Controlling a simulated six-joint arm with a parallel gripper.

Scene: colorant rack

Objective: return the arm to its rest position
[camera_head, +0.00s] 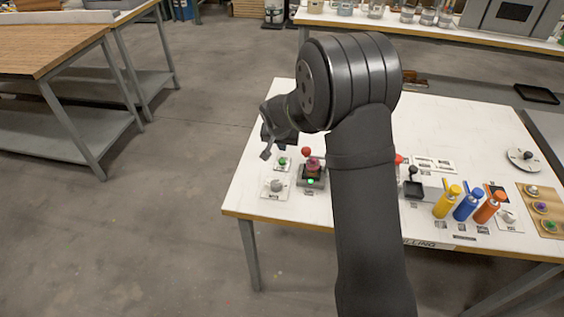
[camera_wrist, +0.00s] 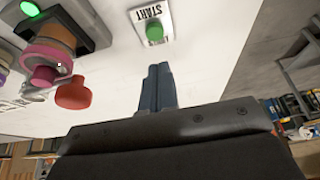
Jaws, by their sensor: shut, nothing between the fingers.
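My gripper (camera_head: 266,152) hangs over the left edge of the white table (camera_head: 258,205). In the wrist view its two fingers (camera_wrist: 158,70) are together and empty. They point toward a green button (camera_wrist: 155,32) on a white plate marked START and appear apart from it. The green button also shows in the head view (camera_head: 282,162), just right of and below the gripper. My dark arm crosses the middle of the table and hides part of it.
A dark device (camera_head: 311,182) with a lit green light and a red ball knob (camera_head: 306,151) stand near the gripper. Yellow (camera_head: 446,203), blue (camera_head: 466,206) and orange (camera_head: 488,209) bottles stand at right. The floor left of the table is clear.

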